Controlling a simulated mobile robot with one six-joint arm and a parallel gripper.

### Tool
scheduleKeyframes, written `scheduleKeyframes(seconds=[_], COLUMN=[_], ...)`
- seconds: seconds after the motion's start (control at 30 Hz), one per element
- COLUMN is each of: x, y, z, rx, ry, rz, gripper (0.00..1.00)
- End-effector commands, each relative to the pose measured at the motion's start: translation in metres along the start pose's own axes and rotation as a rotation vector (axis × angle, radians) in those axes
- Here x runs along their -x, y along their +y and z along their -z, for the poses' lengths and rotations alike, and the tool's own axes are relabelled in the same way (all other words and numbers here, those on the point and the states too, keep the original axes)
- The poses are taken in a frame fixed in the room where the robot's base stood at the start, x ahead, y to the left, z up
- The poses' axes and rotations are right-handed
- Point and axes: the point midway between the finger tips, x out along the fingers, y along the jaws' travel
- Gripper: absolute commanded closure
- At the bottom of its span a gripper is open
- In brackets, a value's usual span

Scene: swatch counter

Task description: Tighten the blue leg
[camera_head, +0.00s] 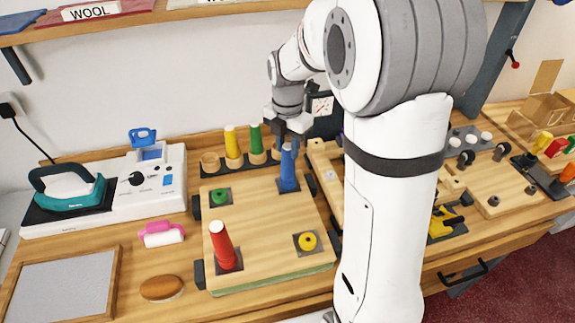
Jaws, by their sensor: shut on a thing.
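The blue leg (289,172) stands upright in the blue-marked socket at the back right corner of a square wooden panel (262,222). My gripper (290,143) is above it, shut on its top end. The jaws partly hide that top. A red leg (222,246) stands, leaning slightly in the picture, at the panel's front left corner. The green socket (220,197) at back left and the yellow socket (306,241) at front right hold no leg. How tightly the blue leg is seated cannot be told.
Behind the panel, a rack (210,164) holds a yellow leg (232,142) and a green leg (256,138). A teal iron (66,190) on a white station is at left. My arm hides the counter's middle right.

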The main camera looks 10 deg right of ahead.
Motion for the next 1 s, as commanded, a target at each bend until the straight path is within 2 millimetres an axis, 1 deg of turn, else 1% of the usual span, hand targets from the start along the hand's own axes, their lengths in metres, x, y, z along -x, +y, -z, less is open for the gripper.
scheduleKeyframes(seconds=[0.1,0.33,0.37,0.4,0.63,0.8,1.0], x=[0.0001,0.0001,0.0001,0.0001,0.0001,0.0001,-0.0001], y=[0.0000,0.0000,0.0000,0.0000,0.0000,0.0000,-0.0001], z=[-0.0001,-0.0001,-0.0001,-0.0001,-0.0001,-0.0001,0.0000], rx=[-0.082,-0.098,-0.098,-0.098,-0.097,-0.096,-0.096], ry=[0.000,0.000,0.000,0.000,0.000,0.000,0.000], rz=[0.000,0.000,0.000,0.000,0.000,0.000,0.000], gripper=[0.93,0.93,0.68,0.64,0.46,0.45,0.30])
